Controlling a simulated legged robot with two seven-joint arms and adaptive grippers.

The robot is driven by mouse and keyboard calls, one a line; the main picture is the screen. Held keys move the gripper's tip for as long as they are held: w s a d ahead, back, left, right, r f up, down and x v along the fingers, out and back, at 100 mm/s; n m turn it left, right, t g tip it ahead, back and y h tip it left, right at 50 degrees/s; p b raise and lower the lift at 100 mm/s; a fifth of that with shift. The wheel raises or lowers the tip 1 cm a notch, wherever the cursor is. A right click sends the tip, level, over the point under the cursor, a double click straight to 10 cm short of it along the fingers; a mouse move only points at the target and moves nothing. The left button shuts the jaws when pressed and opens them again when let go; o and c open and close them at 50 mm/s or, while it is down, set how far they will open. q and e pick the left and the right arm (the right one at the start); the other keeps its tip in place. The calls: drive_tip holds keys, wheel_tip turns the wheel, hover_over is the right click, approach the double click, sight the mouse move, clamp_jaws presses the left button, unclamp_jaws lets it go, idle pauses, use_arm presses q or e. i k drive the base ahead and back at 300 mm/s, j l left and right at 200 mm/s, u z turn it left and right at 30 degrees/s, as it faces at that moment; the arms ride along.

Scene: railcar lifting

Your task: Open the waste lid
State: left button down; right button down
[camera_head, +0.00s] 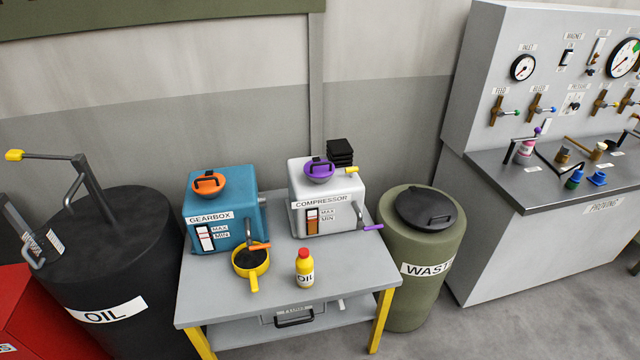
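The waste bin (408,300) is an olive-green drum labelled WASTE, standing on the floor just right of the grey table. Its round black lid (425,206) lies on top and looks shut. A dark handle (436,218) shows on the lid towards its front right. Neither of my grippers shows in the head view, so I cannot see whether they are open or shut.
The grey table (215,310) holds a blue gearbox (243,208), a white compressor (340,180), a yellow funnel (243,262) and an oil bottle (305,270). A black oil drum (140,240) stands left. A grey test bench (500,190) stands right. Floor (480,335) in front of the bench is clear.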

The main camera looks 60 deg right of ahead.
sight(429, 209)
drive_tip(key=z, duration=2.85)
drive_tip(key=l+u, duration=0.1)
drive_tip(key=u, duration=0.35)
drive_tip(key=i+l+u, duration=0.15)
drive_tip(key=l+u, duration=0.2)
drive_tip(key=l, duration=0.55)
drive_tip(key=l+u, duration=0.35)
drive_tip(key=l, duration=0.5)
